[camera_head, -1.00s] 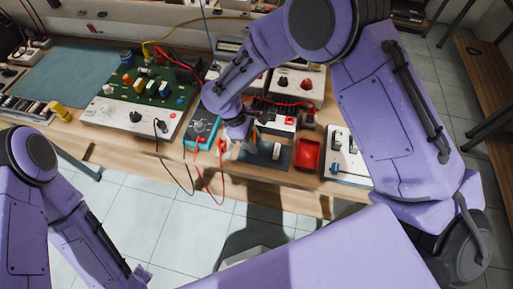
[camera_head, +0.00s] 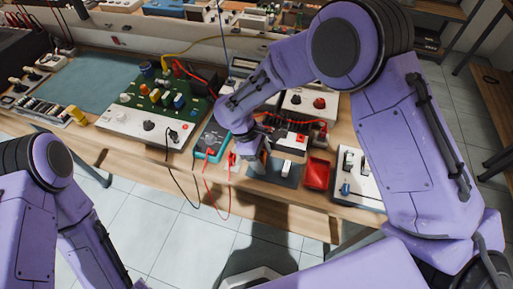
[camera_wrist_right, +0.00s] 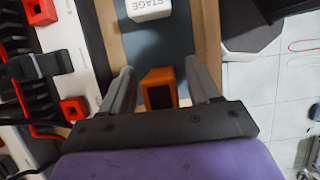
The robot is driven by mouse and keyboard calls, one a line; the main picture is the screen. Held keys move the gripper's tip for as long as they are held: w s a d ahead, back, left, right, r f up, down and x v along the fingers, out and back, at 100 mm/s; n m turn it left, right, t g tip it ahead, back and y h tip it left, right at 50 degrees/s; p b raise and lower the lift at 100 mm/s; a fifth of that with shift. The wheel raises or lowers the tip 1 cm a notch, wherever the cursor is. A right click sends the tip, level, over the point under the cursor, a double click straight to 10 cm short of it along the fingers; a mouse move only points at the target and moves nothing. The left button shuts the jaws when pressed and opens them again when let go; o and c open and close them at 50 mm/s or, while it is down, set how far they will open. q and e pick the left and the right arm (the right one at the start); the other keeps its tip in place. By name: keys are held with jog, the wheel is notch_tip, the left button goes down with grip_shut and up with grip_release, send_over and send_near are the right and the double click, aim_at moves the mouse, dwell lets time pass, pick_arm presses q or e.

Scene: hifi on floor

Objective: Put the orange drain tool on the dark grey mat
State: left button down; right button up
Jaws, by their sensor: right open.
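The orange drain tool (camera_wrist_right: 160,88) shows in the right wrist view as a short orange block with a dark recess, end-on to the camera. It stands between the two fingers of my right gripper (camera_wrist_right: 160,82), which is open with a gap on each side of the tool. The dark grey mat (camera_wrist_right: 160,45) lies beyond and beneath it; whether the tool's foot touches the mat cannot be told. In the head view the mat (camera_head: 270,175) is at the bench front, with my right gripper (camera_head: 254,156) over its left part. My left gripper is out of view.
A white block marked STAGE (camera_wrist_right: 148,8) lies on the mat. A red tray (camera_head: 317,174) is right of the mat, and a teal meter (camera_head: 211,142) with red and black leads is left. Electronics boxes crowd behind. The bench's front edge is close.

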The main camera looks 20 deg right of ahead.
jog(key=v, duration=1.1)
jog(key=shift+b, duration=0.35)
